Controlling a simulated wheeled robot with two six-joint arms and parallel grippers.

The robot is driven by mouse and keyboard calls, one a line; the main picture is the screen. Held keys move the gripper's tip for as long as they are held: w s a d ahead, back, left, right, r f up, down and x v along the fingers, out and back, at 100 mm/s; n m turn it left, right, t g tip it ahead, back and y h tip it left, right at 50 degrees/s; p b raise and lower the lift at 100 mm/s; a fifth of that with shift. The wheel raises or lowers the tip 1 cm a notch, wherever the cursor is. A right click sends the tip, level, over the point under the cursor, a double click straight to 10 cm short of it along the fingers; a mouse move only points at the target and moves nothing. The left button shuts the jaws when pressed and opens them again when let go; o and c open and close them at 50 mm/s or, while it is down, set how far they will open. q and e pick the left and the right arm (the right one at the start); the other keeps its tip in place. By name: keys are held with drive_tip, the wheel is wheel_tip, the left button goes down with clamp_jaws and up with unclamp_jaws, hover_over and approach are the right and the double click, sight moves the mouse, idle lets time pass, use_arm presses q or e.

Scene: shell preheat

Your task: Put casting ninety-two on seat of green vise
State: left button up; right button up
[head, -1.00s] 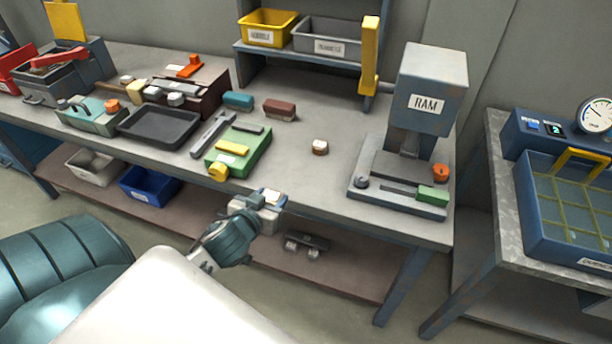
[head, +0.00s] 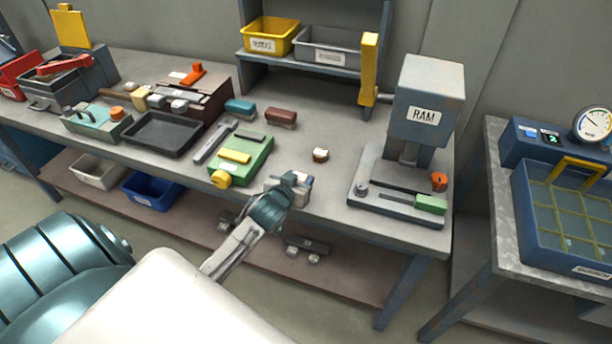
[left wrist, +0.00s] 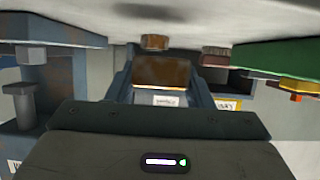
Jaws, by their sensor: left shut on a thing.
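The green vise (head: 253,163) sits on the workbench near its front edge, with a yellow piece on top and a yellow knob at its front. My left gripper (head: 292,182) is at the bench's front edge, to the right of the vise and apart from it. It is shut on a small block, mostly hidden in the head view. In the left wrist view the block (left wrist: 161,72) looks rusty brown between the fingers. No number can be read on it. The vise's green side (left wrist: 288,54) shows at that view's upper right. My right gripper is not in view.
A small white-topped brown block (head: 320,155) stands on the bench between the vise and the RAM press (head: 425,115). Teal (head: 240,107) and brown (head: 281,117) blocks lie behind the vise. A dark tray (head: 163,136) is left. The bench around the small block is clear.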

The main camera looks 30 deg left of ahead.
sight(306, 177)
use_arm(q)
drive_tip(key=w, duration=0.2)
drive_tip(key=shift+w, duration=0.35)
drive_tip(key=shift+w+p, duration=0.35)
drive_tip(key=shift+w, duration=0.2)
wheel_tip(306, 177, down, 2)
drive_tip(key=shift+w+f+p, duration=0.1)
drive_tip(key=shift+f+p, duration=0.15)
drive_tip(key=shift+p, duration=0.4)
drive_tip(key=shift+f, duration=0.5)
drive_tip(key=o, duration=1)
drive_tip(key=shift+f, duration=0.15)
drive_tip(key=shift+c, duration=0.2)
drive_tip(key=shift+o, duration=0.4)
